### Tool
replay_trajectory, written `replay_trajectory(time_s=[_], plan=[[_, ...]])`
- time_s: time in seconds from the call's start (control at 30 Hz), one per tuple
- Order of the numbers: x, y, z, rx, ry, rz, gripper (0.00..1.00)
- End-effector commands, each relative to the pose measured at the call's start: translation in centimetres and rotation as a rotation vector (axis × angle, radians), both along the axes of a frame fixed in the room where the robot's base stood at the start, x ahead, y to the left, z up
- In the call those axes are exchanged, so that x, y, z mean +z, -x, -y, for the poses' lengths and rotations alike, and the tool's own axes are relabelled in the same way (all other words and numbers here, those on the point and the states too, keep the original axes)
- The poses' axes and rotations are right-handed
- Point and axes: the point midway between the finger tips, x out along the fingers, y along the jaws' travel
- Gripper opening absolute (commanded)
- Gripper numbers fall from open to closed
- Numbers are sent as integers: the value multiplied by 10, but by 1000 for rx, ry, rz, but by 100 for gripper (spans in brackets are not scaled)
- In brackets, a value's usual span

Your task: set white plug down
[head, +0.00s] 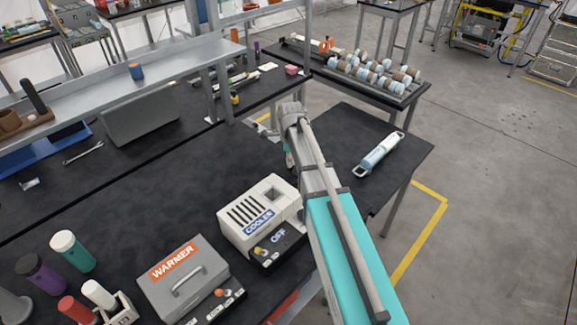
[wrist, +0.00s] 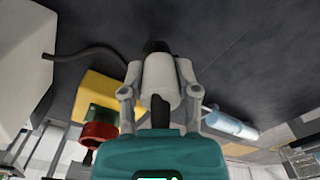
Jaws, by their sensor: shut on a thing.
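In the wrist view my gripper (wrist: 160,75) is shut on a white plug (wrist: 161,84), a pale cylinder with a dark end pointing away from the camera. One finger presses on each side. The dark table surface lies beyond it; whether the plug touches it or hangs above it I cannot tell. In the head view my arm reaches over the black table (head: 170,185), behind the cooler; the fingers and the held plug are mostly hidden by the arm. A white-topped piece (head: 98,292) stands in a small rack at the lower left.
The white cooler (head: 258,213) and grey warmer (head: 183,280) stand left of my arm. A pale blue cylinder with end handles (head: 378,154) lies on the right part of the table. Green and purple containers (head: 72,250) stand at the left. Bare tabletop lies behind the cooler.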

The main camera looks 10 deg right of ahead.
Motion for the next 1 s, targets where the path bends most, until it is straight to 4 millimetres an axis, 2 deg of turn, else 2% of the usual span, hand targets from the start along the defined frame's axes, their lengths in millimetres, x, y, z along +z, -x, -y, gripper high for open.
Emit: replay_trajectory(time_s=[0.03, 0.13, 0.7, 0.73, 0.9, 1.0], plan=[[-8, 0, 0, 0, 0, 0, 0], [-12, 0, 0, 0, 0, 0, 0], [-17, 0, 0, 0, 0, 0, 0], [-16, 0, 0, 0, 0, 0, 43], [-15, 0, 0, 0, 0, 0, 75], [-15, 0, 0, 0, 0, 0, 76]])
